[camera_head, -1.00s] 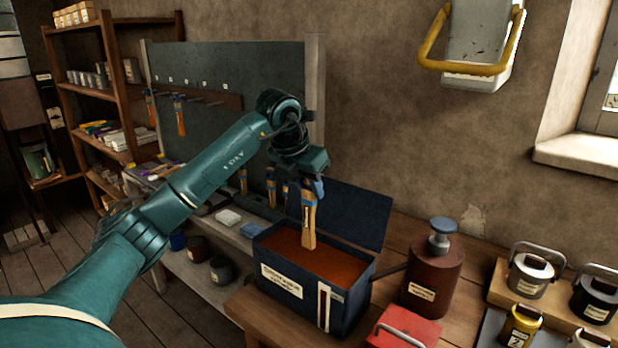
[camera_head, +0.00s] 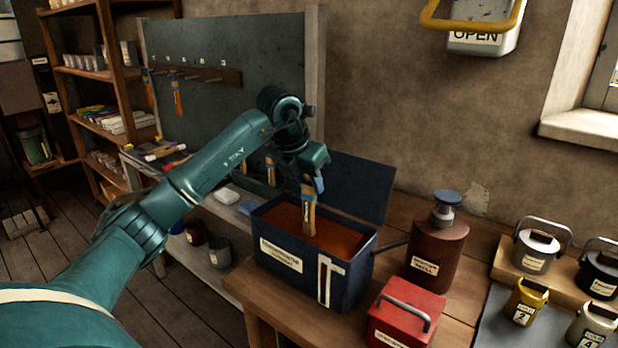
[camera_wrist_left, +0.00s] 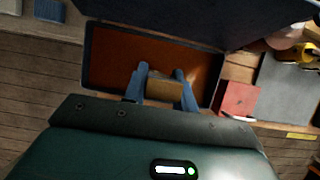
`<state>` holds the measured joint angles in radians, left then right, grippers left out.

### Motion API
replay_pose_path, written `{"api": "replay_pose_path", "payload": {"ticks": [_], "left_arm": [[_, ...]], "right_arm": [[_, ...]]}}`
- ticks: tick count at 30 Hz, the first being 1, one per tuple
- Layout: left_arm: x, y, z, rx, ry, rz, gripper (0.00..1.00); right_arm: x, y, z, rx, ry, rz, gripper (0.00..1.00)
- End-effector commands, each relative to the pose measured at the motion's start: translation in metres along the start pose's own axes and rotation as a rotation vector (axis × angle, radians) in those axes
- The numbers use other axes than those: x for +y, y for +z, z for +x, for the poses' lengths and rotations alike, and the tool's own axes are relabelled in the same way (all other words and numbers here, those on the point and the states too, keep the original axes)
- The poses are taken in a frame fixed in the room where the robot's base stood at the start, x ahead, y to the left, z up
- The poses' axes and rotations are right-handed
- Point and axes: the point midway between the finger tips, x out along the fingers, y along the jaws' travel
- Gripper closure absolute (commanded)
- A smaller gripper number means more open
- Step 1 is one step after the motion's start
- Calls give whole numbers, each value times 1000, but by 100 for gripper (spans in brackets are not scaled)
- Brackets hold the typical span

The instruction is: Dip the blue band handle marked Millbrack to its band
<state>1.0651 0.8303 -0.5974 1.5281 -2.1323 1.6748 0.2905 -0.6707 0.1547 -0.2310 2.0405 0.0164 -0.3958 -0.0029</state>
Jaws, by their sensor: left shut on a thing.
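My left gripper (camera_head: 314,184) is shut on a wooden handle (camera_head: 309,217) with a blue band and a small pale label, too small to read. The handle hangs upright over the dark blue tank (camera_head: 345,288), which is filled with a reddish-brown liquid (camera_head: 345,241). Its lower end is at or slightly in the liquid; I cannot tell the exact depth. In the left wrist view, the handle (camera_wrist_left: 163,90) sits between the blue fingers, with the liquid (camera_wrist_left: 115,60) behind it. My right gripper is not in view.
The tank's dark lid (camera_head: 355,185) stands open behind it. A red box (camera_head: 404,318) and a brown pump can (camera_head: 437,255) are close on the right. Several small pots (camera_head: 535,248) stand farther right. Other handles (camera_head: 176,97) hang on the board at the left.

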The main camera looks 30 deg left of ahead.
Motion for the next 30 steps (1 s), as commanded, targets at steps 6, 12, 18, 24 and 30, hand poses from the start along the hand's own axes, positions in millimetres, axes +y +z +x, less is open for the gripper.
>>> {"api": "replay_pose_path", "payload": {"ticks": [6, 12, 18, 24, 30], "left_arm": [[0, -7, 14, 0, 0, 0, 89], [0, -12, 25, 0, 0, 0, 89], [0, -17, 36, 0, 0, 0, 89], [0, -22, 46, 0, 0, 0, 89], [0, -28, 57, 1, 0, 0, 89]], "right_arm": [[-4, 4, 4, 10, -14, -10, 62], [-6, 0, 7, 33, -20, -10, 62], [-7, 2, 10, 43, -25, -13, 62], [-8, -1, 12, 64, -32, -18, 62], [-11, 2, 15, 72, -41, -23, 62]]}}
